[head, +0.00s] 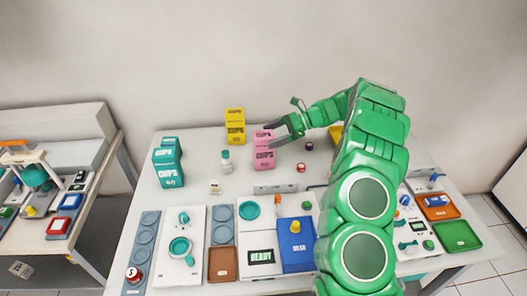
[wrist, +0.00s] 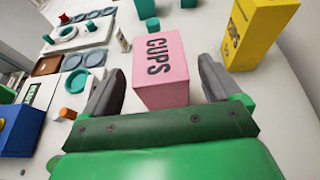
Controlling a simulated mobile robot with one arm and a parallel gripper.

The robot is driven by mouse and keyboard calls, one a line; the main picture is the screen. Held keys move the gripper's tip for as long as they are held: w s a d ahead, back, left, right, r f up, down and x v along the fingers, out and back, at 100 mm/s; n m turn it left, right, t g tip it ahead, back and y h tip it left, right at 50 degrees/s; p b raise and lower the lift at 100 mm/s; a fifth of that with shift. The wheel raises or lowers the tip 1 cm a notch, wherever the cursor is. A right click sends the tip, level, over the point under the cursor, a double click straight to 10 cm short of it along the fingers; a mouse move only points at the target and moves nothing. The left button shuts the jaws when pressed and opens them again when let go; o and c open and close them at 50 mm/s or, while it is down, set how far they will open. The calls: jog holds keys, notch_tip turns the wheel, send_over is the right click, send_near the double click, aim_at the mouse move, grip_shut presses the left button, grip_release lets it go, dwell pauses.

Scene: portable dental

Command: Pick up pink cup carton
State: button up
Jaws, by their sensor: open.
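The pink cup carton (head: 263,152) stands upright at the back middle of the white table, marked "CUPS" in dark letters. In the wrist view the pink carton (wrist: 162,68) stands between the two dark fingers, its lower part close to the gripper's green body. My gripper (head: 283,132) reaches in from the right at the carton's upper right side. In the wrist view my gripper (wrist: 160,88) is open, with a gap between each finger and the carton. My green arm covers part of the table to the right.
A yellow carton (head: 235,127) stands behind and left of the pink one; a yellow carton also shows at the right of the wrist view (wrist: 255,32). Teal cartons (head: 168,165) stand at the left. A small teal-capped bottle (head: 226,162) is nearby. Trays and a blue box (head: 297,246) fill the front.

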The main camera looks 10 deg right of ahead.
aim_at(264, 138)
jog(key=shift+x, duration=1.95)
jog(key=c, duration=1.5)
jog(key=shift+r, duration=0.1)
